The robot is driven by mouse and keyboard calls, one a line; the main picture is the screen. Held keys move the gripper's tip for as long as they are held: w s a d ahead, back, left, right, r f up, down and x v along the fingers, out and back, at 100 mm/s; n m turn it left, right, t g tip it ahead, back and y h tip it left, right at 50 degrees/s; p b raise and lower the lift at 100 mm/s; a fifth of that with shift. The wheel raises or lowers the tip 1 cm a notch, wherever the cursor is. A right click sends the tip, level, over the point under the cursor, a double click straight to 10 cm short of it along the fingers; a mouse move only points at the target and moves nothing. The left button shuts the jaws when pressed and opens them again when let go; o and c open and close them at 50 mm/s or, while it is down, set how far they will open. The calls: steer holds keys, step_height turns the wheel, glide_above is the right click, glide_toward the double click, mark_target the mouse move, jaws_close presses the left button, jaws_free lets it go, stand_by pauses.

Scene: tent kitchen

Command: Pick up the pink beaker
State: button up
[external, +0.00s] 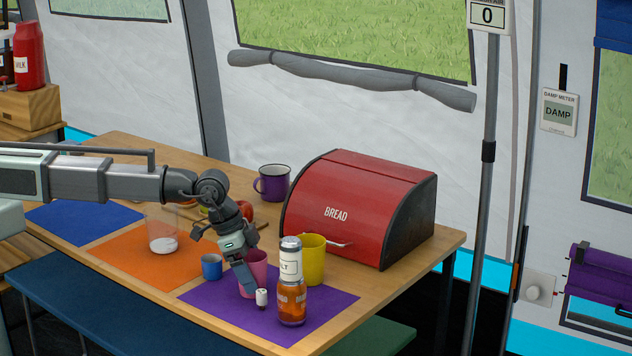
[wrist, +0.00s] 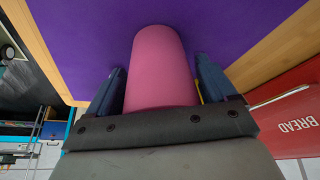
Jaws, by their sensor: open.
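The pink beaker (external: 258,265) stands on the purple mat (external: 335,301), partly hidden by my gripper in the external view. My gripper (external: 249,287) reaches down at it from above. In the wrist view the pink beaker (wrist: 161,65) lies between the two fingers of my gripper (wrist: 158,82), one on each side. The jaws are open, with a narrow gap seeming to show beside the beaker. I cannot tell whether either finger touches it.
A small blue cup (external: 211,266) is left of the beaker. A yellow beaker (external: 313,260) and an orange-filled jar (external: 292,304) stand close on its right, with a small white item (external: 262,297) in front. The red bread bin (external: 350,205) blocks the back right.

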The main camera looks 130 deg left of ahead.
steer(key=c, duration=0.7)
steer(key=shift+r, duration=0.1)
